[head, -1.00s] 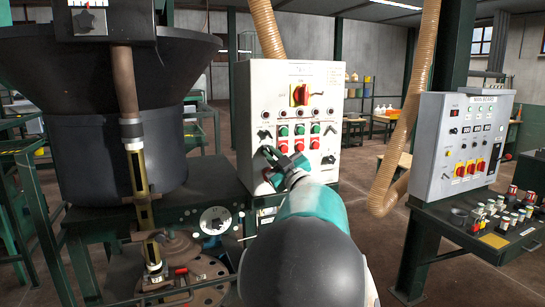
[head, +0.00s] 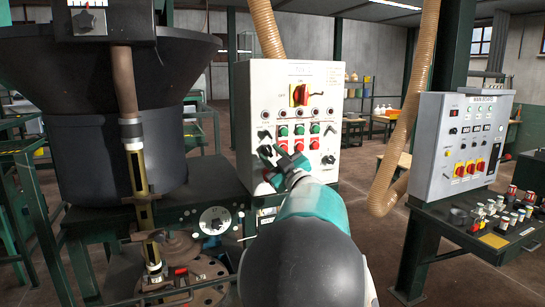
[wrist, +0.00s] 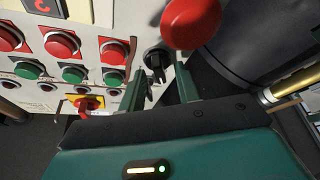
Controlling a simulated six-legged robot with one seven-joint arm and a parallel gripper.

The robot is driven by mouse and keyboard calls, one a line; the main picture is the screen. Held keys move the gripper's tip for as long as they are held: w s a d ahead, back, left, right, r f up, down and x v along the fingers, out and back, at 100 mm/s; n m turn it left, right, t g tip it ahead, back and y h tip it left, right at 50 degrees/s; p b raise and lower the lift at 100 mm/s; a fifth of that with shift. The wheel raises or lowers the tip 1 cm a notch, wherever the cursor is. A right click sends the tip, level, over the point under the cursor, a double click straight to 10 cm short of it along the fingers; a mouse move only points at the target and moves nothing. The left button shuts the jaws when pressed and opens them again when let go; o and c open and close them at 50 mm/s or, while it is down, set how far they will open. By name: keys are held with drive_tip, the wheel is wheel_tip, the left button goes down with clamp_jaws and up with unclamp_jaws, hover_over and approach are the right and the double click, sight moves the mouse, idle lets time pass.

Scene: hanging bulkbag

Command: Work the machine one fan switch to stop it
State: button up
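The white machine control box (head: 318,82) stands in the middle of the head view, with a red-and-yellow main switch (head: 299,95), green and red buttons and black rotary knobs. I cannot read which knob is the fan switch. My gripper (head: 268,154) is at the box's left side, over the left column of knobs. In the wrist view, which shows the panel upside down, my gripper (wrist: 161,88) is open, with its two fingers apart. A black rotary knob (wrist: 155,60) shows just beyond and between the fingertips. I cannot tell whether they touch it.
A red mushroom button (wrist: 190,22) sits close beside the knob in the wrist view. A large dark hopper (head: 120,130) stands left of the box. A grey main board (head: 462,145) is at the right, with a beige hose (head: 400,150) between it and the box.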

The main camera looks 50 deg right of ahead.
drive_tip(key=v, duration=1.3)
drive_tip(key=shift+s+f, duration=0.15)
drive_tip(key=shift+s, duration=0.15)
drive_tip(key=shift+w+a, duration=0.1)
drive_tip(key=w+a+f+m+g, duration=0.3)
drive_tip(key=w+a+g, duration=0.15)
drive_tip(key=a, duration=0.45)
drive_tip(key=w+a+f+m+g, duration=0.2)
drive_tip(key=w+a+m+g, duration=0.1)
drive_tip(key=w+a, duration=0.4)
drive_tip(key=s+a+f+n+g+y, duration=0.1)
drive_tip(key=s+a+f, duration=0.3)
drive_tip(key=a, duration=0.5)
drive_tip(key=s+a+f+n+g+y, duration=0.1)
drive_tip(key=s+a+f+g+y, duration=0.2)
drive_tip(key=a, duration=0.7)
drive_tip(key=s+a+f+n+g+y, duration=0.1)
drive_tip(key=s+a+f+g+y, duration=0.2)
drive_tip(key=a, duration=0.6)
drive_tip(key=s+f, duration=0.2)
drive_tip(key=s, duration=0.1)
drive_tip(key=shift+a+f, duration=0.3)
drive_tip(key=shift+a, duration=0.1)
